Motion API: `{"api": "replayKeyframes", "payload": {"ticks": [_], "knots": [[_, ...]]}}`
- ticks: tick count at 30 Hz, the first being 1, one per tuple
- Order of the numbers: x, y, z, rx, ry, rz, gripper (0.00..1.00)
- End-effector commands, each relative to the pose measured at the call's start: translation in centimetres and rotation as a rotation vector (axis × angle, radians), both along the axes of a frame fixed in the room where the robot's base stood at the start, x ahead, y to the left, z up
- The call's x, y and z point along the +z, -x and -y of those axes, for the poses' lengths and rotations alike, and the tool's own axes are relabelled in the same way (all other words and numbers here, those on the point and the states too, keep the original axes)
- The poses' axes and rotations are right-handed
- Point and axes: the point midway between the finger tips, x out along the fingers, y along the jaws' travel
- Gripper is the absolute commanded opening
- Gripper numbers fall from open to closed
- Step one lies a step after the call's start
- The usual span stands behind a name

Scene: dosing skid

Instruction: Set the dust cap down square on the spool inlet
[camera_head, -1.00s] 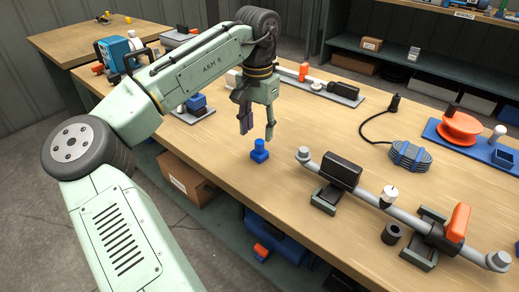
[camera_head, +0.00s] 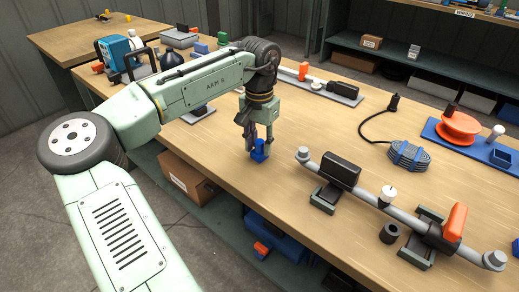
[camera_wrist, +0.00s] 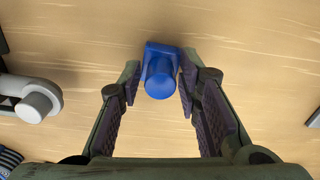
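A blue piece with a round knob on a square base, which I take for the dust cap (camera_head: 258,152), stands upright on the wooden bench; it also shows in the wrist view (camera_wrist: 159,76). My gripper (camera_head: 260,150) points down over it, with one finger on each side of the knob. In the wrist view the fingers (camera_wrist: 158,92) are apart, with narrow gaps visible beside the knob. A grey pipe spool (camera_head: 405,214) lies to the right on dark supports, with an upturned grey end at each side. Its near-left end (camera_head: 303,154) is closest to the cap; which end is the inlet is unclear.
A black ring (camera_head: 390,233) stands beside the spool, which carries a black block (camera_head: 340,171) and an orange handle (camera_head: 455,222). A coiled cable (camera_head: 409,157) and an orange reel (camera_head: 459,129) lie farther right. Bare bench lies between cap and spool.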

Motion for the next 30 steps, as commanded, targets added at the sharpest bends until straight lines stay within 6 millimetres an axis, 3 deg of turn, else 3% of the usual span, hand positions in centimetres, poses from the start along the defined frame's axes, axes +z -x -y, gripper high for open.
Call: {"api": "replayKeyframes", "payload": {"ticks": [12,23,30], "knots": [[0.0,0.0,0.0,0.000,0.000,0.000,0.01],[0.4,0.0,0.0,0.000,0.000,0.000,0.01],[2.8,-0.1,0.0,-0.001,0.001,0.000,0.01]]}}
